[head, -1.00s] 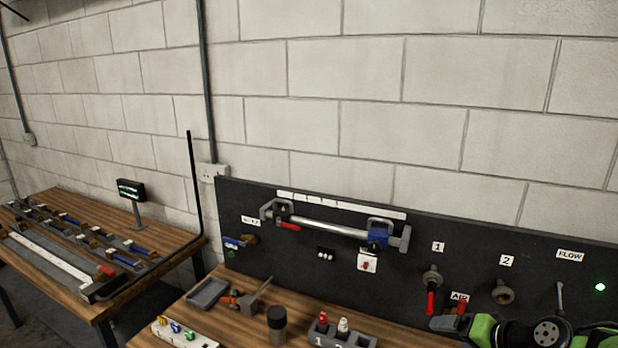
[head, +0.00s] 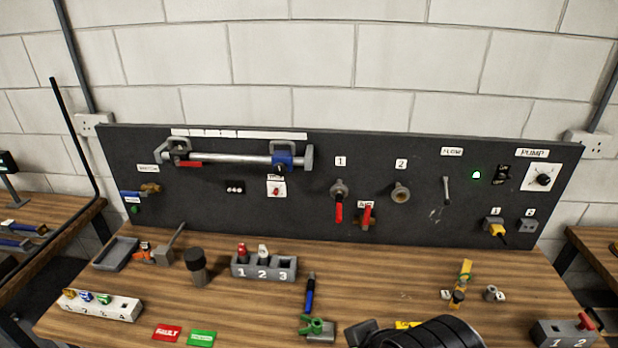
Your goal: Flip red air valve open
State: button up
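The red air valve (head: 367,217) is low on the black panel, under a small white label that seems to read AIR. Its short red handle stands roughly upright above a brownish body. Left of it, under label 1, a separate valve (head: 339,190) has a longer red handle hanging down. My gripper's fingers do not show. A black rounded part at the bottom edge looks like my own arm, well below the valve and apart from it.
The black panel (head: 230,215) stands behind a wooden bench (head: 240,310). A grey numbered rack (head: 265,267), a blue-handled tool (head: 309,294) and a yellow tool (head: 463,280) occupy the bench. The bench just below the air valve is mostly clear.

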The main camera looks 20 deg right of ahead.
aim_at(368, 207)
jog(key=l+u, duration=0.3)
jog(key=k+l+u, duration=0.15)
jog(key=l+u, duration=0.15)
jog(key=l, duration=0.15)
jog(key=k+l+u, duration=0.1)
jog(key=l+u, duration=0.15)
jog(key=l, duration=0.15)
